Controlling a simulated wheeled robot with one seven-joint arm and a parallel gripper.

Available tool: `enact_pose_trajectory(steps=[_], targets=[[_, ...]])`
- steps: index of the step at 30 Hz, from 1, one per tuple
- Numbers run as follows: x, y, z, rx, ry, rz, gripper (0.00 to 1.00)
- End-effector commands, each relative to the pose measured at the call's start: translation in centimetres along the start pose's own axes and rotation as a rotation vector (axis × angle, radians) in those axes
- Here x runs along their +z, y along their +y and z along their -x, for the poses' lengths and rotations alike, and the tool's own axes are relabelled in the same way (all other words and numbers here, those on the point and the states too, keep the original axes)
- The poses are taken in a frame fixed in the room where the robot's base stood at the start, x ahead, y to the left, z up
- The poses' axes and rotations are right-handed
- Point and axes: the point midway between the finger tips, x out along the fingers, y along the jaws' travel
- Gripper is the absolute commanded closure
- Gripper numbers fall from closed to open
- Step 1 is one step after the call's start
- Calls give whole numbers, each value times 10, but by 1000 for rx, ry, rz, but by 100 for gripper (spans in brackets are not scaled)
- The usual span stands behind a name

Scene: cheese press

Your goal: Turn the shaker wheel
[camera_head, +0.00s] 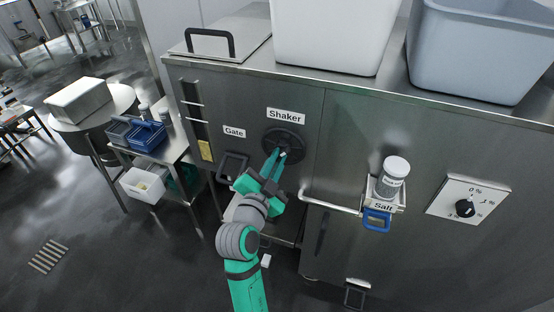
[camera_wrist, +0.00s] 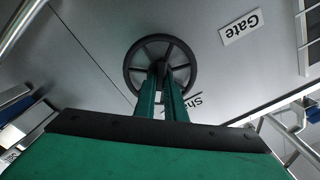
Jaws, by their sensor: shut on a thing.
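The shaker wheel (camera_head: 290,141) is a dark round handwheel on the steel front of the machine, just below the "Shaker" label (camera_head: 286,115). In the wrist view the wheel (camera_wrist: 129,66) shows its rim and spokes, with a dark knob or hub part at the fingertips. My gripper (camera_head: 276,158) reaches up to the wheel from below, its green fingers close together. In the wrist view my gripper (camera_wrist: 162,76) is shut on a part of the wheel near its middle. The fingers hide the lower part of the wheel, so the exact grip is unclear.
A "Gate" label (camera_head: 234,132) and dark gate handle (camera_head: 232,167) are left of the wheel. A salt shaker (camera_head: 393,173) sits in a holder at right, beside a horizontal bar (camera_head: 330,204). A dial (camera_head: 465,208) is farther right.

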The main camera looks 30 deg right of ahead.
Motion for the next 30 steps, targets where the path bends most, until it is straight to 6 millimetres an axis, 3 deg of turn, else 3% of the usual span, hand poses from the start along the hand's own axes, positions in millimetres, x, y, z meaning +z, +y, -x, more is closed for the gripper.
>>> enact_pose_trajectory(steps=[7, 8, 9, 10, 21, 30], targets=[[1, 1, 0, 2, -2, 2, 100], [1, 1, 0, 2, -2, 2, 83], [1, 1, 0, 2, -2, 2, 73], [1, 1, 0, 2, -2, 2, 71], [1, 0, 5, 0, -1, 2, 71], [1, 0, 54, -1, -3, 3, 71]])
